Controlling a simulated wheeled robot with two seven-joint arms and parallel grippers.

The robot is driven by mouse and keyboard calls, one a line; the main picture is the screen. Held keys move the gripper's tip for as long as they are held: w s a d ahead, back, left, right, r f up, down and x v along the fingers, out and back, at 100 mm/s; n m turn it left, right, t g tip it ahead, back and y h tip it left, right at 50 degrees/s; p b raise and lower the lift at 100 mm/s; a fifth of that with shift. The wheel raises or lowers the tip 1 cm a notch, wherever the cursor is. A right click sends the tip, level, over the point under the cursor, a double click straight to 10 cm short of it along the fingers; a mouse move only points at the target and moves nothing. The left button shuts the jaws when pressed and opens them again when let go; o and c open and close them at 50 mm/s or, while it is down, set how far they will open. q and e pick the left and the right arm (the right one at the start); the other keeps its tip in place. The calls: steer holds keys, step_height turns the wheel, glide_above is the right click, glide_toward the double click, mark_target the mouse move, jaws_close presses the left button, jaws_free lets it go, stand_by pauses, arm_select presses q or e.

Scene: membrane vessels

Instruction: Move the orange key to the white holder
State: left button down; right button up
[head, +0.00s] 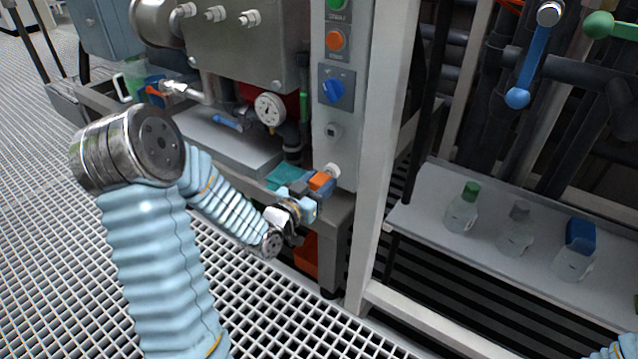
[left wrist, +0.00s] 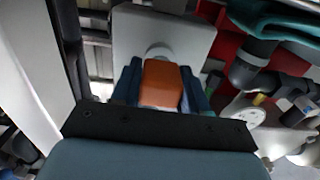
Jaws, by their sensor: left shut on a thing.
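The orange key (head: 320,181) is held between the fingers of my left gripper (head: 313,190), low in front of the grey control post. In the left wrist view the orange key (left wrist: 161,84) sits between the two dark blue fingers of the left gripper (left wrist: 159,76). A small round white holder (head: 332,170) is on the lower part of the post, right beside the key's far end. It also shows in the left wrist view (left wrist: 158,51), straight beyond the key and partly hidden by it. I cannot tell whether key and holder touch. My right gripper is out of view.
The grey post (head: 346,110) carries an orange button (head: 335,40) and a blue rotary switch (head: 337,91). A teal cloth (head: 284,176) lies on the bench left of the gripper. A white frame upright (head: 383,150) stands close right. Bottles stand on a shelf (head: 430,205) farther right.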

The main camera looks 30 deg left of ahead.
arm_select(q)
steer(key=shift+w, duration=0.45)
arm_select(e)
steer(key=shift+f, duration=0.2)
arm_select(q)
steer(key=shift+c, duration=2.4)
jaws_free()
